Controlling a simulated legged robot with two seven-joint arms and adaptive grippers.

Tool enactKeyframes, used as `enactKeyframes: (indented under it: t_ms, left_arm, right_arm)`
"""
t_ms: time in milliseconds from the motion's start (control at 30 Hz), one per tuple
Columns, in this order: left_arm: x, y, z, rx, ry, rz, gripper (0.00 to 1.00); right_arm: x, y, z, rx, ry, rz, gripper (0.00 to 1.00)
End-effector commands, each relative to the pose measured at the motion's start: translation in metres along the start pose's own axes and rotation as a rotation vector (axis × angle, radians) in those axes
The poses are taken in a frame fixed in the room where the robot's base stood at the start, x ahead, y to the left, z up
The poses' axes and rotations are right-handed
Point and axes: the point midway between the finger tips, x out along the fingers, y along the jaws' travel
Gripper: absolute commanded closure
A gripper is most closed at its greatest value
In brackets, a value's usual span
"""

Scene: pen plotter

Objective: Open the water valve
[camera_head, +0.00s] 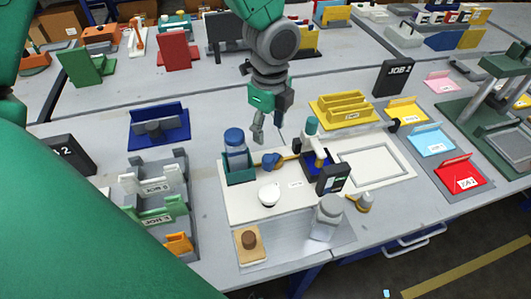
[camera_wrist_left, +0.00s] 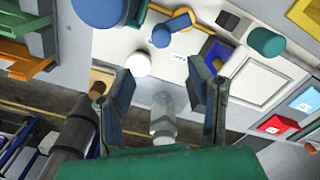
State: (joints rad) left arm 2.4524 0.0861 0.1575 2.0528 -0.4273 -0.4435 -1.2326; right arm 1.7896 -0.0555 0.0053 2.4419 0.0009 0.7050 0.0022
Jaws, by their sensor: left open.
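My left gripper (camera_head: 270,127) hangs fingers down above the white plotter board (camera_head: 240,206). Its two fingers stand apart with nothing between them in the left wrist view (camera_wrist_left: 163,92). A blue knob with a yellow arm (camera_head: 272,161) lies on the board just below the gripper and apart from it; it also shows in the wrist view (camera_wrist_left: 163,36). I cannot tell for sure which part is the water valve. A blue-capped jar (camera_head: 235,144) stands in a teal holder to its left. My right gripper is not in view.
A white round dish (camera_head: 269,194) and a clear jar (camera_head: 328,212) stand toward the front. A teal-topped post (camera_head: 311,127) and a small black display (camera_head: 333,178) stand to the right. A yellow rack (camera_head: 347,109) is behind. The air around the gripper looks free.

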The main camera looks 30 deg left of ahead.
Motion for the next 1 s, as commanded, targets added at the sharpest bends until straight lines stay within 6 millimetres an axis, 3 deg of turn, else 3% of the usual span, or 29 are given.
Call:
enactKeyframes:
  t_ms: [300,500,700,1000]
  left_arm:
    - [0.075,0.001,0.015,-0.001,0.014,0.005,0.52]
    - [0.109,0.002,0.017,-0.003,0.019,0.001,0.52]
    - [0.122,0.000,0.009,0.000,0.009,0.001,0.52]
    - [0.124,-0.001,0.008,0.000,0.010,0.000,0.52]
  right_arm:
    - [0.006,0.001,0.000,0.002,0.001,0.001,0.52]
    - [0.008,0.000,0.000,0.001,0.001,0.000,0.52]
    - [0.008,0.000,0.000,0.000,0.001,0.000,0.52]
    - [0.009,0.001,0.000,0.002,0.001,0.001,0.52]
